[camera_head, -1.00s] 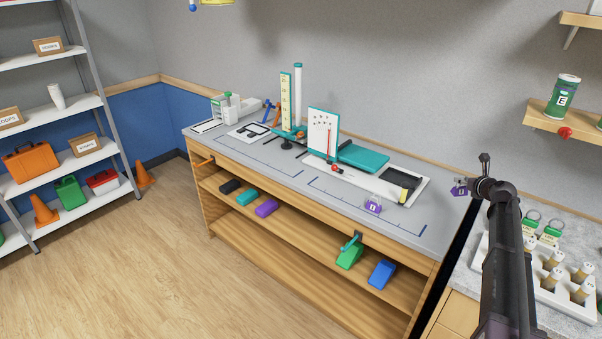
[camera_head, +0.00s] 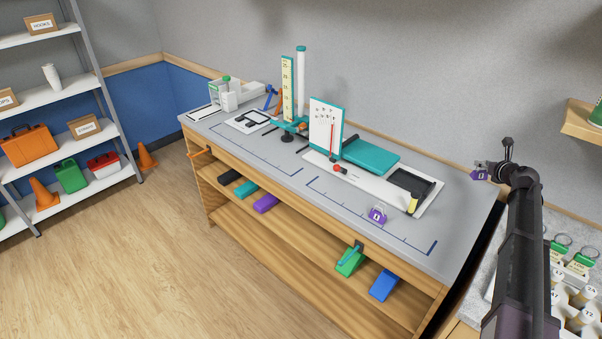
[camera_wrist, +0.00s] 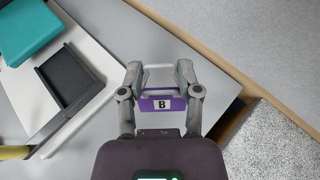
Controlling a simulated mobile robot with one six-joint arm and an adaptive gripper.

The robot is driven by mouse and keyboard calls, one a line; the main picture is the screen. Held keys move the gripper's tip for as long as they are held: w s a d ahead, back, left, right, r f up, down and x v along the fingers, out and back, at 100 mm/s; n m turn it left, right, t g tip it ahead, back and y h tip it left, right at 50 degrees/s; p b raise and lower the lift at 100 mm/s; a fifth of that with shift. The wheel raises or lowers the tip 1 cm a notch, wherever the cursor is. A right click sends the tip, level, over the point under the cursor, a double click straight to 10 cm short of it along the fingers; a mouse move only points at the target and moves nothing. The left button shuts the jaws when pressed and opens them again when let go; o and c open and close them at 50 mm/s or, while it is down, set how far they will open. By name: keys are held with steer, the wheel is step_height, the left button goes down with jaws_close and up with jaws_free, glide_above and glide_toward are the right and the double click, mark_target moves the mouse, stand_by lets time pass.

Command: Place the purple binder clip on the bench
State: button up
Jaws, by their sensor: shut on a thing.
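The purple binder clip (camera_wrist: 162,104) has a white label with the letter B. My gripper (camera_wrist: 160,82) is shut on it, with one finger at each side, in the wrist view. The clip also shows in the head view (camera_head: 480,174), small, at the left tip of my gripper (camera_head: 492,171). It appears in the air by the bench's right end. The bench (camera_head: 330,222) has a grey top with blue marked lines. A second purple clip-like thing (camera_head: 377,215) with a white label stands on the bench top near its front edge.
A white board with a dark tray (camera_head: 412,187) and a teal block (camera_head: 371,157) lie at the bench's back. An upright white panel (camera_head: 325,126) stands beside them. Bare bench top shows around the front lines. A speckled counter with bottles (camera_head: 570,295) is at right.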

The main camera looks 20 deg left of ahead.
steer(key=shift+w+a, duration=0.15)
steer(key=shift+w, duration=0.25)
steer(key=shift+a, duration=0.1)
